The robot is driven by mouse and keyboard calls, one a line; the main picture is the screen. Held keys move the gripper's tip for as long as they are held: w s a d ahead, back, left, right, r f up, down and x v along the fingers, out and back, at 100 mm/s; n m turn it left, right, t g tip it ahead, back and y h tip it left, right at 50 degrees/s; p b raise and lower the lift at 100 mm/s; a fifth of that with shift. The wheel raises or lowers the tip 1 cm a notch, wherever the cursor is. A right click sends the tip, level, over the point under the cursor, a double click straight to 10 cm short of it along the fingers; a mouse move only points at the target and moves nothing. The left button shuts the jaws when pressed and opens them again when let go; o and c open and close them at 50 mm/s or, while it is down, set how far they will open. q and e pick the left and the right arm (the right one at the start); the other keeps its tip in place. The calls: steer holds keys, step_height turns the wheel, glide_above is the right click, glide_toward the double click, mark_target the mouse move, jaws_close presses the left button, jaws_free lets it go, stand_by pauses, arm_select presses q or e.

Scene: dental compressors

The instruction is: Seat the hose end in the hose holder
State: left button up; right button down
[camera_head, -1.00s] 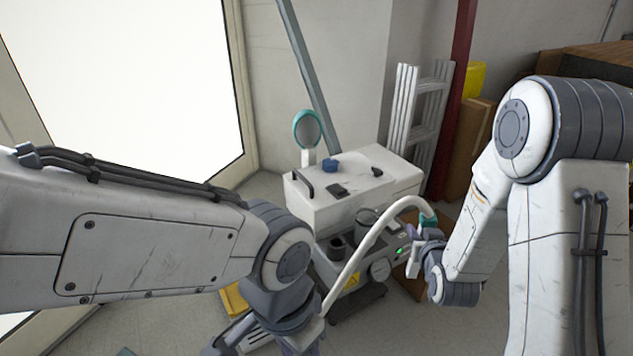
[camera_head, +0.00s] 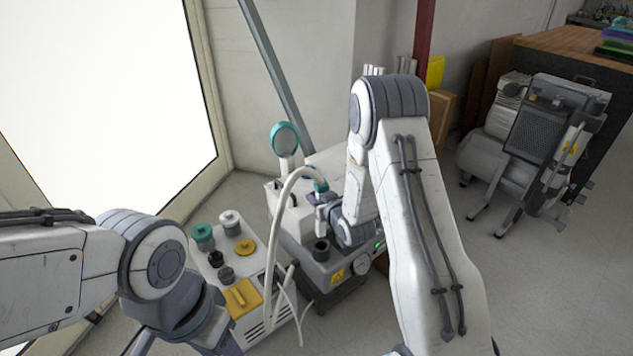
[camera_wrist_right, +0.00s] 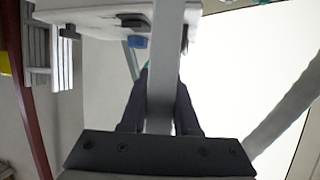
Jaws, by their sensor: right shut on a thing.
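The white hose (camera_head: 283,205) rises from the lower left in the head view and arches over to its teal end (camera_head: 321,187). My right gripper (camera_head: 323,200) is shut on the hose end, above the grey compressor unit (camera_head: 318,275). A dark round cup (camera_head: 321,249), which may be the hose holder, sits on the unit below the gripper, apart from the hose end. In the right wrist view a pale bar, probably the hose, runs between the dark fingers (camera_wrist_right: 160,95). My left gripper (camera_head: 232,345) is partly cut off at the bottom edge; its jaws are unclear.
A white cart (camera_head: 262,325) with green, white, black and yellow knobs stands left of the unit. A round teal-rimmed mirror-like disc (camera_head: 285,138) stands behind. Another compressor (camera_head: 515,150) is at the right. The floor (camera_head: 560,290) at right is clear.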

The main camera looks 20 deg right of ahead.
steer(key=shift+w+d+f, duration=0.15)
steer(key=shift+d, duration=0.05)
steer(key=shift+f+b, duration=1.65)
steer(key=shift+f, duration=0.55)
steer(key=shift+f+b, duration=1.6)
steer(key=shift+f, duration=0.05)
